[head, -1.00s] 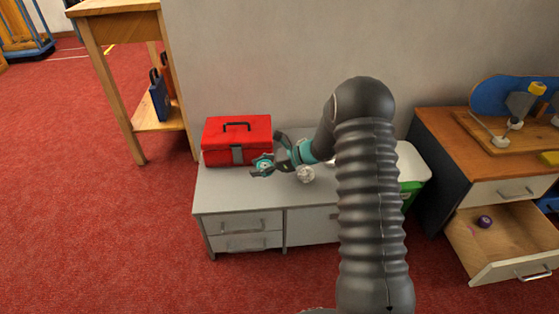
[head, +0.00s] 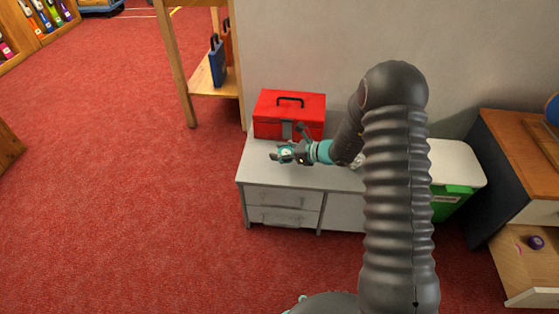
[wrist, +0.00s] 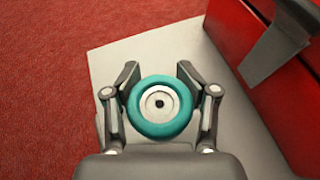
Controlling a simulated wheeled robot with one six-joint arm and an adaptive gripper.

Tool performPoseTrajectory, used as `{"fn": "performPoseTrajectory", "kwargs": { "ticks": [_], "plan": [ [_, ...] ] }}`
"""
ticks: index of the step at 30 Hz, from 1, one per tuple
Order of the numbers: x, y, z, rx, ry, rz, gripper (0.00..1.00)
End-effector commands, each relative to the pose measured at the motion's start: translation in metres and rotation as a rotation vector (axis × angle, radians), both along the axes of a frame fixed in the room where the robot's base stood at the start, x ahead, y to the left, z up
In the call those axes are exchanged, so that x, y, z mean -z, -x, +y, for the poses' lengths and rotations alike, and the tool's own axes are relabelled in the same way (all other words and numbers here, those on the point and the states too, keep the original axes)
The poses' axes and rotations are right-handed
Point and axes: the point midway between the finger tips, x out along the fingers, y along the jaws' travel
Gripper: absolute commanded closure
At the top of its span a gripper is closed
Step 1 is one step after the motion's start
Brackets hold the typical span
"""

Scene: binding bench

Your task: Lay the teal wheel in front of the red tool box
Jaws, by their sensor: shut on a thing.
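The teal wheel (wrist: 160,131) has a pale hub with a dark centre and sits between my gripper's two fingers (wrist: 158,92) in the wrist view. In the head view the wheel (head: 286,152) shows small at the end of my gripper (head: 284,156). My gripper is shut on it, over the white cabinet top (head: 262,172). The red tool box (head: 290,114) stands on the cabinet against the wall, just behind my gripper. It also shows at the right of the wrist view (wrist: 285,112). I cannot tell whether the wheel touches the cabinet top.
A green bin (head: 452,200) stands at the cabinet's right end. A wooden cabinet with an open drawer (head: 526,265) is at the far right. The white top left of my gripper is clear.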

Motion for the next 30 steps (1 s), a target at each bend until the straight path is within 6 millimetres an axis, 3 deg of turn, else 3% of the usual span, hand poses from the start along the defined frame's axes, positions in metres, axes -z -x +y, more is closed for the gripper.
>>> {"fn": "performPoseTrajectory", "kwargs": {
  "ticks": [5,12,24,25,28,30],
  "plan": [
    [0.009,0.002,0.003,-0.001,0.001,0.001,0.87],
    [0.039,0.002,0.003,0.000,-0.001,0.002,0.87],
    [0.046,0.001,0.003,0.000,-0.001,-0.001,0.87],
    [0.045,0.001,0.003,0.000,0.000,-0.001,0.45],
    [0.044,0.001,0.003,0.000,0.000,-0.001,0.20],
    [0.044,0.001,0.002,0.000,0.000,-0.001,0.19]
  ]
}}
